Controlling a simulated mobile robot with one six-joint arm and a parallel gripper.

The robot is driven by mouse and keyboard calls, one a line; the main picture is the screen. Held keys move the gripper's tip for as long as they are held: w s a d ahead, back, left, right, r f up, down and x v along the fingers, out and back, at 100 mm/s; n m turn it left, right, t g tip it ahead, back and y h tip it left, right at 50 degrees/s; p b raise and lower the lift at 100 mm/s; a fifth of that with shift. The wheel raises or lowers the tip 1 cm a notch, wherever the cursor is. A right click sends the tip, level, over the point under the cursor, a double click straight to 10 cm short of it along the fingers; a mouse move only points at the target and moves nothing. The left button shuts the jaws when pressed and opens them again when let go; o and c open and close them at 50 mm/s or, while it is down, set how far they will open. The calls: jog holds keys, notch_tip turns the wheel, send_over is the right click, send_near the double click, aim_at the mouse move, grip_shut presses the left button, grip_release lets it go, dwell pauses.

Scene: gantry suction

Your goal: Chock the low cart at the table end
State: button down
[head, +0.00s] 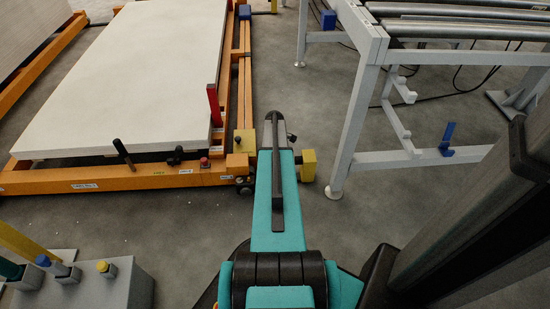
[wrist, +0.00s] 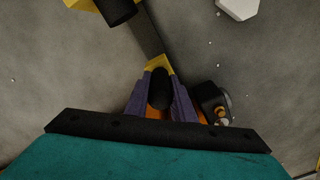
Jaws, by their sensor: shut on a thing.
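The low cart (head: 60,180) has an orange frame and bears a white slab on the left of the head view. My gripper (wrist: 160,86), in the wrist view, has its purple fingers shut on an upright black grip. The grip is on a yellow chock (wrist: 158,64). A dark bar (wrist: 149,32) runs from there to another yellow block (wrist: 96,4) with a black grip, which shows right of my arm in the head view (head: 309,165). A black caster (wrist: 213,100) is close beside the fingers, near the cart's corner. My arm hides the fingers in the head view. Ground contact cannot be told.
The white-framed roller table (head: 362,100) stands to the right; its nearest foot (head: 335,192) is close to the outer yellow block. A blue piece (head: 447,138) is on its lower rail. A grey box (head: 100,285) is at lower left.

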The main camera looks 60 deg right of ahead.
jog(key=shift+w+a+f, duration=0.1)
jog(key=shift+w+f, duration=0.1)
jog(key=shift+f, duration=1.15)
jog(key=shift+w+a+f, duration=0.45)
jog(key=shift+w+f, duration=0.15)
jog(key=shift+w, duration=0.05)
jog(key=shift+f, duration=0.3)
jog(key=c, duration=1.4)
grip_release()
jog(key=shift+c, duration=0.2)
notch_tip(320, 180, up, 14)
jog(key=p, duration=0.4)
jog(key=shift+f, duration=0.1)
